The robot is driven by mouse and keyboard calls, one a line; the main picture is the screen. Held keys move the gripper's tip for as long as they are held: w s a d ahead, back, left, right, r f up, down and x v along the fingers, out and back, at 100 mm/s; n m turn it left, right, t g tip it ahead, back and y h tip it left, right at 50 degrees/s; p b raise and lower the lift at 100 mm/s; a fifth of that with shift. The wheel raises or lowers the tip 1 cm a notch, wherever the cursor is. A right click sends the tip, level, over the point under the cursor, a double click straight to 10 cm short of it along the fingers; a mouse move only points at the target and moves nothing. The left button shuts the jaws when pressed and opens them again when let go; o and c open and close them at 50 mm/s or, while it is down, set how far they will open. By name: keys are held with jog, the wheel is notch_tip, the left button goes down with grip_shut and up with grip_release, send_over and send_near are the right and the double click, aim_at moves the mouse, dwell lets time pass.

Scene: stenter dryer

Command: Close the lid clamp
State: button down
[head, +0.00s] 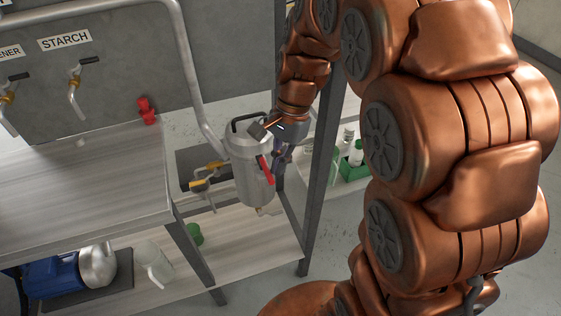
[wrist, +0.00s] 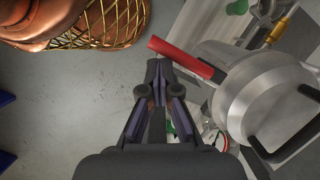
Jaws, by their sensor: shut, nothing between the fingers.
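The lid clamp has a red lever (head: 265,169) on the side of a silver canister (head: 250,183) with a domed lid and a black carry handle (head: 247,119). In the wrist view the red lever (wrist: 181,58) sticks out sideways from the canister (wrist: 265,100). My gripper (head: 281,158) is at the canister's right side, close to the lever. In the wrist view my gripper (wrist: 158,68) has its fingers together and empty, with the tips just below the lever's free end. I cannot tell whether they touch it. The clamp's latch is hard to make out.
The canister stands beside a grey worktop (head: 90,185) and a pipe (head: 191,70). A green crate (head: 352,168) with bottles stands behind, past a dark frame post (head: 321,150). Clear floor shows left of the fingers in the wrist view.

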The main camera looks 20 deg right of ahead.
notch_tip(320, 180, up, 10)
dwell(0.8)
jog(key=s+d+f+n+h+p, duration=0.1)
jog(key=s+f+n, duration=0.3)
jog(key=s, duration=0.6)
jog(key=s+d+f+n+h+p, duration=0.1)
jog(key=s+f+n, duration=0.3)
jog(key=s+n, duration=0.4)
jog(key=shift+s+d+f+h, duration=0.2)
jog(key=shift+s+h, duration=0.3)
jog(key=shift+s, duration=0.7)
jog(key=shift+s+a, duration=0.1)
